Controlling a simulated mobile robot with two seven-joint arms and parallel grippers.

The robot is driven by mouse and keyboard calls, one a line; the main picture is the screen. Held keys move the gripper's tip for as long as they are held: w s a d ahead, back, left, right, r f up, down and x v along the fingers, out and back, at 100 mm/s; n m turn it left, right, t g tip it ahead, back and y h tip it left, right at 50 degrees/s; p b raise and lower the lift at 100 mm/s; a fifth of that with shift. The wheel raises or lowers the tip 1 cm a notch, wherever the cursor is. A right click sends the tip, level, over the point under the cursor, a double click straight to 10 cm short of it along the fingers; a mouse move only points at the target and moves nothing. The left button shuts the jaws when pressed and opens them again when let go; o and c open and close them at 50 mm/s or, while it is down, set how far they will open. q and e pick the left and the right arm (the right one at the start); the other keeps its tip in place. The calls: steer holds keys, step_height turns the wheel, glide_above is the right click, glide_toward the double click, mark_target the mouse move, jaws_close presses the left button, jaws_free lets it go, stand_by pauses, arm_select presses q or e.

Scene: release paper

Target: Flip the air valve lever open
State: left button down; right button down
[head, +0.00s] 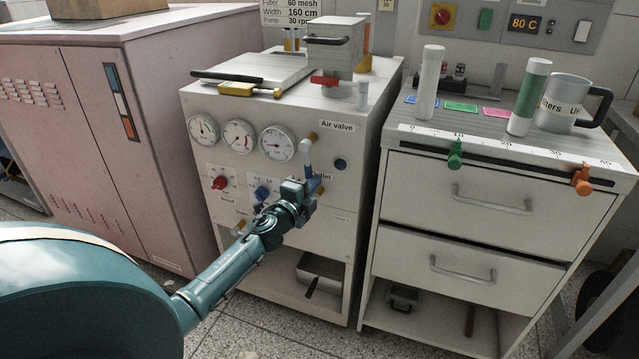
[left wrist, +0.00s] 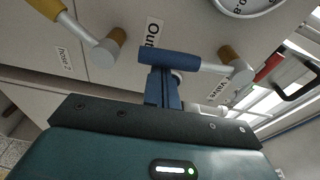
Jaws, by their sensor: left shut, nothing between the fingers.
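The air valve lever (head: 308,152) hangs down from a brass hub below the "Air valve" label (head: 338,126) on the white cabinet front. In the left wrist view the lever's blue grip (left wrist: 168,59) lies across the picture, with its silver rod running right to the brass hub. My left gripper (head: 312,186) is at the lever's lower end, partly covering the grip. In the left wrist view its shut fingers (left wrist: 163,88) reach up close to the blue grip. I cannot tell if they touch it. Nothing is between the fingers. My right gripper is not in view.
Gauges (head: 238,137), a red knob (head: 221,183) and a blue knob (head: 262,192) sit left of the lever. A yellow-gripped lever (left wrist: 75,25) shows beside it in the wrist view. A drawer cabinet (head: 455,205) stands right, a pink cabinet (head: 60,130) left.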

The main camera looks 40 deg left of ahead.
arm_select(q)
steer(key=shift+s+a+f+m, duration=0.1)
steer(key=shift+a+m, duration=0.4)
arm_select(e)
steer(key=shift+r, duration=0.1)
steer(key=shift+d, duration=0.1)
